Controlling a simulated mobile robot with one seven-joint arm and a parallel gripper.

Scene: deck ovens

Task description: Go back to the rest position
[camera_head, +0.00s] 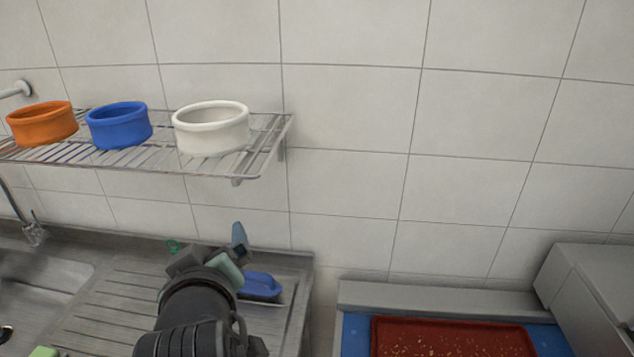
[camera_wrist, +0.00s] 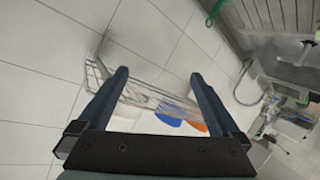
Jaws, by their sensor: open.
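My gripper shows in the wrist view (camera_wrist: 160,80) with its two dark fingers spread apart and nothing between them. In the head view my gripper (camera_head: 236,240) is above the ribbed metal drainboard (camera_head: 110,300), below the wire shelf. My arm hides part of the drainboard. The wrist view is tilted; the wire shelf and bowls appear beyond the fingers, apart from them.
A wire shelf (camera_head: 262,150) on the tiled wall holds an orange bowl (camera_head: 42,127), a blue bowl (camera_head: 119,128) and a white bowl (camera_head: 212,132). A blue object (camera_head: 262,287) lies on the drainboard. A red tray (camera_head: 450,340) and a grey box-like unit (camera_head: 595,290) are at right.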

